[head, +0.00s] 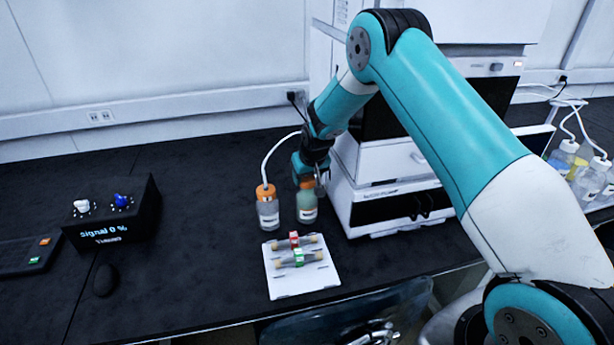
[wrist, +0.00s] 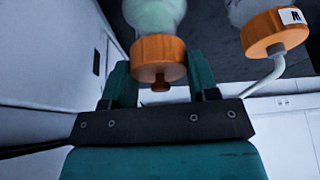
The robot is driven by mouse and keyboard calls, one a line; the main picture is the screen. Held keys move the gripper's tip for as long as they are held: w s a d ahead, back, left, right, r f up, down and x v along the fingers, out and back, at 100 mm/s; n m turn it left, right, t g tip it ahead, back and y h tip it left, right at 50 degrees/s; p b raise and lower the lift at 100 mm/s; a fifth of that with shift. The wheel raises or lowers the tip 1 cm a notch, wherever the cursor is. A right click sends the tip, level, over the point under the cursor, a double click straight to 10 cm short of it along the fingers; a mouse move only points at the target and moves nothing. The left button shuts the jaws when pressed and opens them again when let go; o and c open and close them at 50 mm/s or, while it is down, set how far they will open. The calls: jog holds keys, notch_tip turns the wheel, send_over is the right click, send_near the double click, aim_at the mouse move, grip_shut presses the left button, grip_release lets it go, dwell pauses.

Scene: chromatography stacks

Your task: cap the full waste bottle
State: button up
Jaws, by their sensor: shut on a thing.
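A bottle filled with pale green liquid (head: 307,212) stands upright on the dark bench, in front of the white instrument. In the wrist view the same bottle (wrist: 155,14) appears inverted at the top. An orange cap (wrist: 158,56) with a small nub sits at its mouth, in line with the neck; I cannot tell whether it is threaded tight. My gripper (wrist: 160,88) is shut on the orange cap, one finger on each side. In the head view my gripper (head: 308,172) is right above the green bottle and partly hides the cap.
A clear bottle (head: 268,214) with an orange cap and white tube stands close on the left. The instrument (head: 395,205) is close on the right. A black signal box (head: 112,213) stands far left.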

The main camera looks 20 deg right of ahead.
dwell(0.3)
jog(key=o, duration=1.3)
jog(key=shift+r+p, duration=2)
jog(key=shift+r, duration=1.5)
grip_shut()
jog(key=shift+f, duration=0.2)
jog(key=shift+f+b, duration=2.25)
jog(key=shift+f, duration=0.5)
